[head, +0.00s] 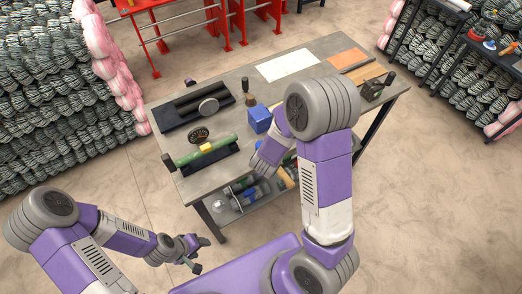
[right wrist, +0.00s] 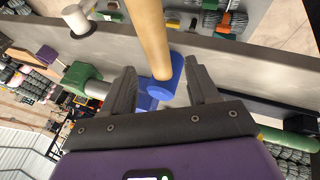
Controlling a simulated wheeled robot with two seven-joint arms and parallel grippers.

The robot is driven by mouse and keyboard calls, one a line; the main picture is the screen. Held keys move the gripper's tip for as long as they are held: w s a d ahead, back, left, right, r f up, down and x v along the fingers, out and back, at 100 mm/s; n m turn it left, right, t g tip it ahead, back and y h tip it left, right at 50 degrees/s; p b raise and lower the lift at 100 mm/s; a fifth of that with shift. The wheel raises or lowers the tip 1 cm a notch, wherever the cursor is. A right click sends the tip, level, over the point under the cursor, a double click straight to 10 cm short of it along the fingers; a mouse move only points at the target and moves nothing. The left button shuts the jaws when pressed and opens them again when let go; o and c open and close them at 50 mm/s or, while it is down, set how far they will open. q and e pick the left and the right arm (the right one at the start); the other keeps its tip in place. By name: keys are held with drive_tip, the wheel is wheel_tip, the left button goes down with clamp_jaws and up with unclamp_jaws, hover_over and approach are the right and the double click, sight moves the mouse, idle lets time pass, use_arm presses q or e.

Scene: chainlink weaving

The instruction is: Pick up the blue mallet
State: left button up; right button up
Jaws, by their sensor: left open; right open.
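The blue mallet (right wrist: 166,84) shows in the right wrist view, with a blue head and a long pale wooden handle running up to the top edge. My right gripper (right wrist: 162,74) is open. The mallet's head and lower handle appear between its fingers, with no finger visibly closed on it. In the head view, a blue block (head: 260,120) sits on the workbench beside my right arm; I cannot tell whether it is the mallet's head. My right fingertips are hidden there. My left gripper (head: 204,255) is open and empty, low in front of the bench.
The workbench (head: 225,130) carries a dark tray with rollers (head: 190,104), a green roller (head: 207,151), a white sheet (head: 287,65) and an orange sheet (head: 347,59). A lower shelf holds tools. Racks of wire coils stand left and right. Floor around my left gripper is clear.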

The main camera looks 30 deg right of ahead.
drive_tip(key=x, duration=0.1)
drive_tip(key=b+x, duration=0.1)
drive_tip(key=x, duration=0.2)
drive_tip(key=shift+s+d+f+b, duration=0.2)
drive_tip(key=shift+s+b, duration=0.05)
drive_tip(key=shift+b, duration=0.15)
drive_tip(key=shift+w+d+f, duration=0.1)
drive_tip(key=shift+w+f, duration=0.2)
drive_tip(key=shift+r, duration=0.1)
clamp_jaws()
